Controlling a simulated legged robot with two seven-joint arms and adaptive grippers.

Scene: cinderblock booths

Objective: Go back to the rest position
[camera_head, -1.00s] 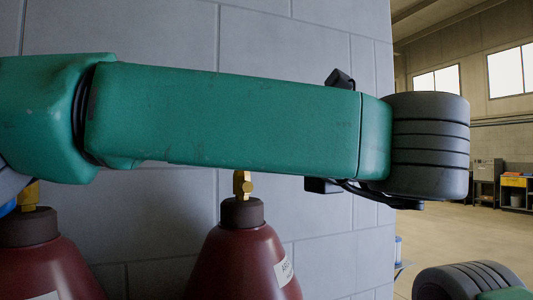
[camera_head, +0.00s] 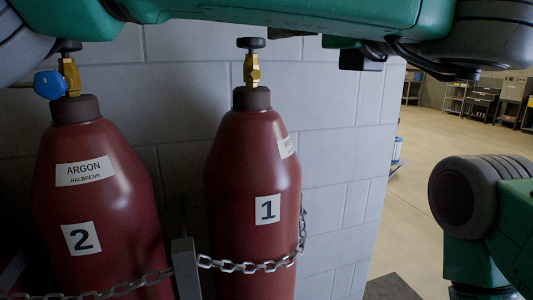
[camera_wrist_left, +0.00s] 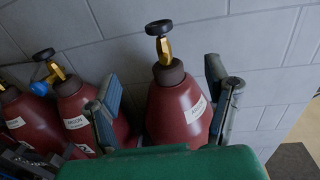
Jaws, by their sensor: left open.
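My left arm crosses the top of the head view, its green link in front of the wall. My left gripper (camera_wrist_left: 163,86) shows in the wrist view as two dark fingers spread wide, open and empty. Cylinder 1 (camera_head: 252,170), dark red with a brass valve and black handwheel, appears between the fingers in that view (camera_wrist_left: 180,115); I see no contact. In the head view, part of my right arm shows at the right edge; my right gripper is out of view.
Cylinder 2 (camera_head: 95,200), labelled argon, stands to the left with a blue fitting (camera_head: 49,85) on its valve. A chain (camera_head: 250,266) crosses the cylinders. A grey block wall (camera_head: 340,150) is behind. Open floor (camera_head: 415,210) lies to the right, with shelving far back.

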